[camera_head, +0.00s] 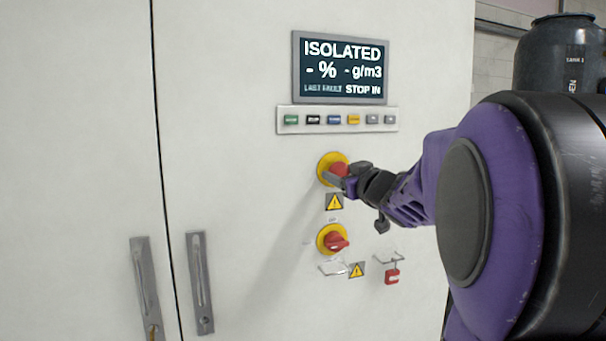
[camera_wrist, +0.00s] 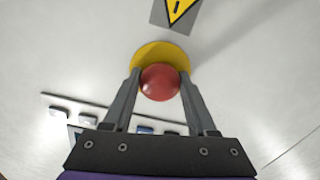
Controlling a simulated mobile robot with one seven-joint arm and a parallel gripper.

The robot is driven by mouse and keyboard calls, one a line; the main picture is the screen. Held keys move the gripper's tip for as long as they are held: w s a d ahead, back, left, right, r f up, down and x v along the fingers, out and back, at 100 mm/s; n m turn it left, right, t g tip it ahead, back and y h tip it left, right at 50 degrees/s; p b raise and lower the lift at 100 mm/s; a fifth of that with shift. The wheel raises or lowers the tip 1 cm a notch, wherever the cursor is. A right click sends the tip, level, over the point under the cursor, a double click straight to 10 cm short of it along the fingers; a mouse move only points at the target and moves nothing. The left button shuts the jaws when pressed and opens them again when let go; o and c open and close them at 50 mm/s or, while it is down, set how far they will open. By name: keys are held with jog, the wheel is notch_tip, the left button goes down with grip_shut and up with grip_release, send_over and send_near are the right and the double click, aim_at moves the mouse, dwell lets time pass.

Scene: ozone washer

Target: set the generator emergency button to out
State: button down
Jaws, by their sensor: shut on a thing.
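The generator emergency button is a red mushroom head (camera_head: 339,169) on a round yellow plate (camera_head: 326,163), on the white cabinet front. In the wrist view the red button (camera_wrist: 160,83) sits between my two fingers, with the yellow plate (camera_wrist: 160,53) behind it. My gripper (camera_head: 343,177) is at the button, its fingers shut on the red head from either side; in the wrist view the gripper (camera_wrist: 160,86) shows one finger on each side of it. The display (camera_head: 341,68) above reads "ISOLATED", "- %", "- g/m3" and "STOP IN". Part of the button is hidden by my gripper in the head view.
A row of small coloured buttons (camera_head: 337,120) lies under the display. Below the emergency button are a warning sign (camera_head: 334,202), a red rotary switch (camera_head: 335,242) on yellow and a red padlock (camera_head: 392,277). Door handles (camera_head: 200,283) stand lower left. A dark tank (camera_head: 545,60) is at right.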

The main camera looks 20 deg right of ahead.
jog(key=shift+s, duration=0.1)
jog(key=shift+s+p, duration=0.25)
jog(key=shift+p, duration=0.2)
jog(key=shift+s, duration=0.25)
jog(key=shift+c, duration=0.9)
grip_release()
jog(key=shift+s, duration=0.1)
